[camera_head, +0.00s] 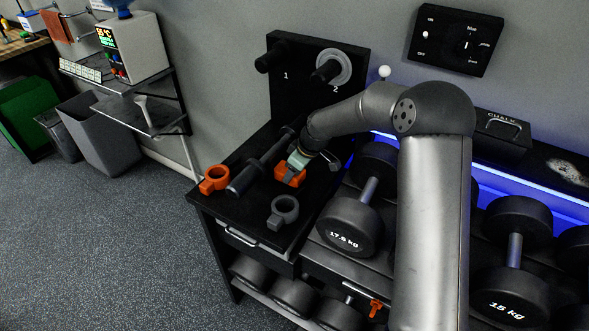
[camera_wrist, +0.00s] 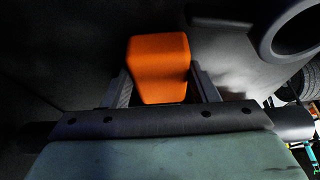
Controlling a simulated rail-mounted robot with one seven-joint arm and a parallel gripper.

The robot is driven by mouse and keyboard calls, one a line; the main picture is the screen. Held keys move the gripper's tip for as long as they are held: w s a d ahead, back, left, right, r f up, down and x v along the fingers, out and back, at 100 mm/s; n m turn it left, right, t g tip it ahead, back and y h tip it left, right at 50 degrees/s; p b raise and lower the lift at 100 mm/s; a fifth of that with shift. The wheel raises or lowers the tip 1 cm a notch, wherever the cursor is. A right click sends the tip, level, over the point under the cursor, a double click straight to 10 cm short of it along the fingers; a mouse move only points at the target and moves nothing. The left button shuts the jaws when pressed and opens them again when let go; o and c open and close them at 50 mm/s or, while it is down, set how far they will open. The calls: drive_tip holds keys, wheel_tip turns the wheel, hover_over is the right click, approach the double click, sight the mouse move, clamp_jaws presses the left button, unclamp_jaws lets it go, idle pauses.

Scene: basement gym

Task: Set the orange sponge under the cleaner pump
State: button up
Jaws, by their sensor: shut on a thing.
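The orange sponge (camera_head: 289,177) is a small block at the black bench top, beside the dumbbell handle bar. My gripper (camera_head: 296,168) reaches down over it and is shut on it. In the wrist view the sponge (camera_wrist: 158,68) sits between the two fingers, its smooth face showing and its lower end hidden by the gripper body. I cannot tell whether it touches the bench or is slightly raised. No cleaner pump can be made out for certain. A blue item (camera_head: 122,6), cut off by the top edge, stands on the white machine at the upper left.
On the bench (camera_head: 240,213) lie an orange collar (camera_head: 214,179), a black bar (camera_head: 262,163) and a grey collar (camera_head: 284,212) close to my gripper. A black board with numbered pegs (camera_head: 318,75) stands behind. Dumbbells (camera_head: 352,215) fill the rack to the right.

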drive_tip(key=shift+f, duration=0.2)
drive_tip(key=o, duration=1)
drive_tip(key=shift+r, duration=0.1)
drive_tip(key=b+v, duration=0.2)
drive_tip(key=v, duration=1)
drive_tip(key=s+d+r+m+h, duration=0.1)
drive_tip(key=s+d+m, duration=0.2)
drive_tip(key=s, duration=0.7)
drive_tip(key=s+d+r+m+g+h, duration=0.1)
drive_tip(key=s+d+m+h, duration=0.1)
drive_tip(key=s, duration=0.8)
drive_tip(key=shift+d+m, duration=0.7)
drive_tip(key=shift+d, duration=0.2)
drive_tip(key=shift+o, duration=0.6)
drive_tip(key=s+d+f+m, duration=0.1)
drive_tip(key=s+d+m, duration=0.1)
drive_tip(key=s, duration=0.5)
drive_tip(key=s+d+f+m+g+h, duration=0.1)
drive_tip(key=s+d+m, duration=0.1)
drive_tip(key=s, duration=0.6)
drive_tip(key=shift+d+f+m, duration=0.15)
drive_tip(key=shift+d+m, duration=0.05)
drive_tip(key=shift+m, duration=0.5)
